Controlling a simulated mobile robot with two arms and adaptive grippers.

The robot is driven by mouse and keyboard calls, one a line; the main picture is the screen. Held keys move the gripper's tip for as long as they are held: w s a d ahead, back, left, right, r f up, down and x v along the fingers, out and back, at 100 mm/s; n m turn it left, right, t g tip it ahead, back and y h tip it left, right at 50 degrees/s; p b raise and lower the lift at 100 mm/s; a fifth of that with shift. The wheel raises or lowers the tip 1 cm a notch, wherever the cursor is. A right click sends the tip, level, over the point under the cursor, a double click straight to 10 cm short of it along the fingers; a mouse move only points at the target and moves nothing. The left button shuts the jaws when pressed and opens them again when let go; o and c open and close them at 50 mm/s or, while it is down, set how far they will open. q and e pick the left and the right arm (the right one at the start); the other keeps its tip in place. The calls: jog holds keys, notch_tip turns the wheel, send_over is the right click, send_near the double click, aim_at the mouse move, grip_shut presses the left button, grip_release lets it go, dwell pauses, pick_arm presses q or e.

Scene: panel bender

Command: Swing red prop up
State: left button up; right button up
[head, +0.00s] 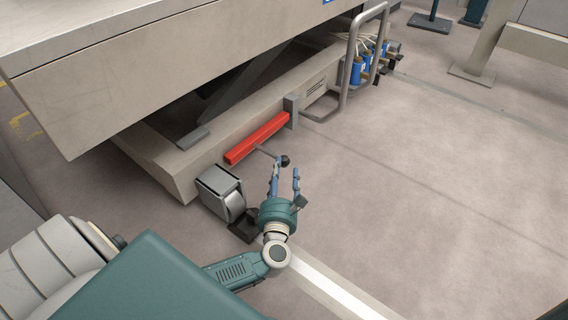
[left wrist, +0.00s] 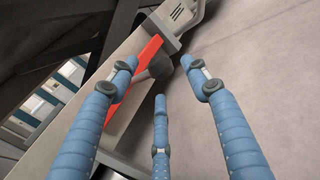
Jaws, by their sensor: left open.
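The red prop (head: 257,138) is a long red bar lying along the side of the machine's low base beam. A thin rod with a dark round knob (head: 285,160) sticks out from it. My left gripper (head: 286,176) is open, with its blue fingers reaching toward the knob. In the left wrist view the red prop (left wrist: 145,56) runs behind the finger tips. A dark rounded part, seemingly the knob (left wrist: 161,66), shows between the open fingers (left wrist: 158,72); I cannot tell whether they touch it. My right gripper is not in view.
A grey bracket (head: 291,110) stands at the prop's far end. A grey roller unit (head: 221,192) sits close to its near end. The large machine table (head: 160,75) overhangs the beam. A grey tubular rail (head: 350,62) with blue canisters stands beyond. The floor at right is clear.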

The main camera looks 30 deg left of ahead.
aim_at(283, 166)
pick_arm(q)
jog(key=b+x, duration=0.1)
jog(key=x, duration=0.4)
grip_shut()
